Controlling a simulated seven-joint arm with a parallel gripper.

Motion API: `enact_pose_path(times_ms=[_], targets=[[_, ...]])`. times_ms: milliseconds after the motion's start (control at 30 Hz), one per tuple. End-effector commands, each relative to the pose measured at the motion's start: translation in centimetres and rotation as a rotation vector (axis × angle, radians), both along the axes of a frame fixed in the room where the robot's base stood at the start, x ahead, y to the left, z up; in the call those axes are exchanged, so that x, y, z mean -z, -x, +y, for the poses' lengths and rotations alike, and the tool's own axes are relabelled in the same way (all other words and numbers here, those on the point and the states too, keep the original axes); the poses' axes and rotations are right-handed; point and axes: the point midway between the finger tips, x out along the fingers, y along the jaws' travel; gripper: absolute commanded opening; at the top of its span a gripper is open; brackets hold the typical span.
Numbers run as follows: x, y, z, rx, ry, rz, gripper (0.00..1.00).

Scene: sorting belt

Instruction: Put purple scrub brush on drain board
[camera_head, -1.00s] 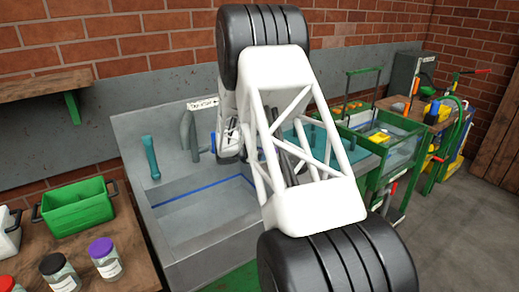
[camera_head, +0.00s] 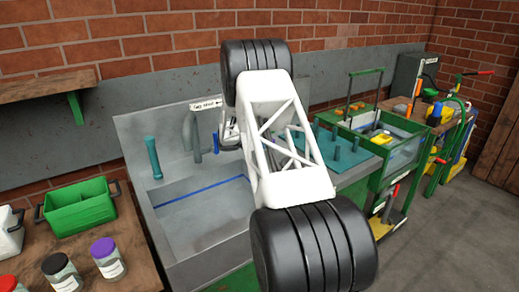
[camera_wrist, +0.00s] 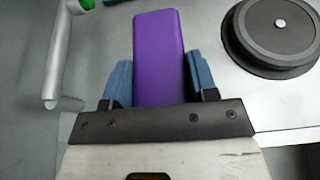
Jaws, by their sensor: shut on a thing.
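The purple scrub brush (camera_wrist: 158,60) shows in the wrist view as a long purple block. My gripper (camera_wrist: 158,80) is shut on it, with a blue finger on each side. The brush points away from the wrist, over a grey metal surface. In the head view my arm hides the brush and most of the gripper. The drain board (camera_head: 368,153) is a teal board with several upright pegs, right of the sink; my arm covers its left part.
The grey sink (camera_head: 205,215) lies left of my arm, with a teal upright cylinder (camera_head: 152,158) at its back. A round dark disc (camera_wrist: 280,32) is right of the brush. A grey pipe (camera_wrist: 56,55) stands left. A green-framed tank (camera_head: 400,155) is beyond the board.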

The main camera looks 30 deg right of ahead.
Motion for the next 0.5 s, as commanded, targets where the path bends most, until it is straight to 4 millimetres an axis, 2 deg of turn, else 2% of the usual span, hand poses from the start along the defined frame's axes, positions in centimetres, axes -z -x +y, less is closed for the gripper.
enact_pose_path(times_ms=[200, 500], targets=[[0.1, -1.4, -0.7, 0.000, 0.000, -0.001, 0.28], [0.1, -1.5, -0.8, 0.000, 0.001, -0.001, 0.28]])
